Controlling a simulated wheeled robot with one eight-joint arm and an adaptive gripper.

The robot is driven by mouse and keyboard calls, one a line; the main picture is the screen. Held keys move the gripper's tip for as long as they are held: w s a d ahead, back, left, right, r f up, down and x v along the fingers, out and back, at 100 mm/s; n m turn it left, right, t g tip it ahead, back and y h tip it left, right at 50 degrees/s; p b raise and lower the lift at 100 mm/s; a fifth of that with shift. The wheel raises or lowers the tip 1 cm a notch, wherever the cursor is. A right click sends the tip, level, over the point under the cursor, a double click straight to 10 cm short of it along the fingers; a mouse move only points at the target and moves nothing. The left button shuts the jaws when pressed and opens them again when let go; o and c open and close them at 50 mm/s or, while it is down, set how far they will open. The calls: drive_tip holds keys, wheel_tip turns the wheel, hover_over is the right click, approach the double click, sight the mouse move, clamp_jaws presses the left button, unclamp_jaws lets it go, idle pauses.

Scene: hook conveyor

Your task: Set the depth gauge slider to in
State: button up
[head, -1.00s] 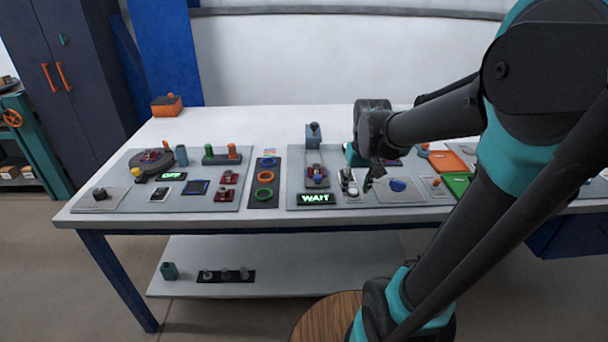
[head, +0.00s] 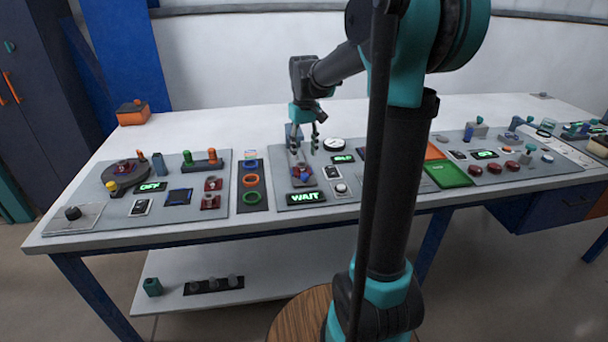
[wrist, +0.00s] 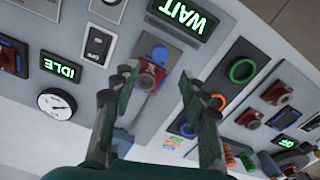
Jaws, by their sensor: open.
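My gripper (head: 304,146) points down, open and empty, over the panel section behind the green WAIT display (head: 306,197). Below it is a slim grey track with a red piece and a blue knob (head: 302,173) at its near end. In the wrist view the open fingers (wrist: 160,84) straddle this track, and the red piece (wrist: 150,72) shows between them. The fingers appear above it, not touching. I see no label naming the depth gauge slider, so I cannot tell for sure that this is it. The track's far part is partly hidden by my gripper.
A round white dial (wrist: 57,103) and an IDLE display (wrist: 61,67) lie beside the track. A rocker switch (wrist: 97,45) is also close. Coloured rings (head: 250,181) lie on a dark strip to the left. A green tray (head: 447,174) is to the right.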

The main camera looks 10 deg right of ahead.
sight(305, 175)
wheel_tip(305, 175, down, 10)
drive_tip(key=shift+r, duration=0.25)
clamp_jaws()
idle(0.4)
